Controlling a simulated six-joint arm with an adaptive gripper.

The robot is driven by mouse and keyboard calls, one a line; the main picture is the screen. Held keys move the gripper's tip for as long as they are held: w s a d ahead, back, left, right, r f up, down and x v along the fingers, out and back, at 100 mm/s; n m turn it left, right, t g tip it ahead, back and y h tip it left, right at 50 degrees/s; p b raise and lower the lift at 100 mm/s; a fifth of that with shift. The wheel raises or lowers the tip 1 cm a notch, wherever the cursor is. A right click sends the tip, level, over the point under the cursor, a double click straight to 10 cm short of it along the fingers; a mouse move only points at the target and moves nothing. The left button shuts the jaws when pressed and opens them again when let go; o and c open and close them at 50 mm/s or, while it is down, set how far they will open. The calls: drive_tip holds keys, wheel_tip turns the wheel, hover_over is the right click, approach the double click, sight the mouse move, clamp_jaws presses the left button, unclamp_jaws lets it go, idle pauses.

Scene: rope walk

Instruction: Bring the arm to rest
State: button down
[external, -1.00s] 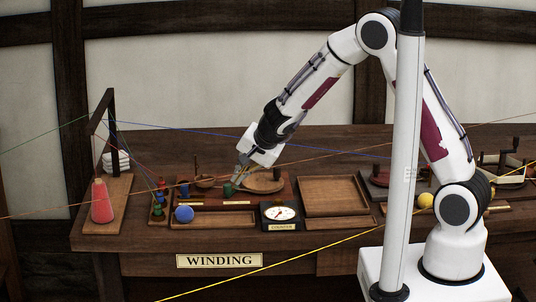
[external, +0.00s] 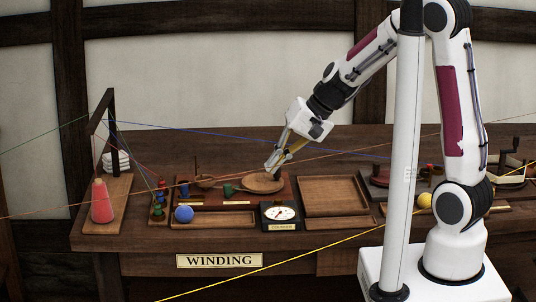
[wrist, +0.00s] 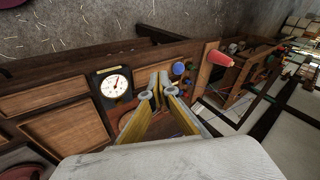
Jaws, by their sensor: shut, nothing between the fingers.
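My gripper (external: 270,167) hangs above the round wooden disc (external: 262,187) on the bench, just left of the middle of the external view. Its fingers are shut with nothing between them. In the wrist view the fingers of my gripper (wrist: 154,90) point out over the bench. A small green spool (external: 228,190) stands on the board left of the disc, apart from my gripper.
A dial counter (external: 280,214) stands at the bench front. A blue ball (external: 184,214) and a red cone (external: 102,203) are to the left. An empty wooden tray (external: 333,196) lies right. A blue cord (external: 200,130) and other coloured cords stretch across the scene.

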drive_tip(key=s+d+r+t+h, duration=0.1)
drive_tip(key=s+d+r+h, duration=0.1)
drive_tip(key=d, duration=1)
drive_tip(key=s+d+r+m+t+h, duration=0.1)
drive_tip(key=s+d+r+h, duration=0.1)
drive_tip(key=d, duration=1.1)
drive_tip(key=s+d+r+m+t+h, duration=0.1)
drive_tip(key=s+d+r+h, duration=0.2)
drive_tip(key=d, duration=1)
drive_tip(key=shift+s+d+r+t, duration=0.2)
drive_tip(key=shift+s+r+t, duration=0.2)
drive_tip(key=shift+s+r, duration=0.25)
drive_tip(key=c, duration=2.8)
unclamp_jaws()
drive_tip(key=shift+w, duration=0.1)
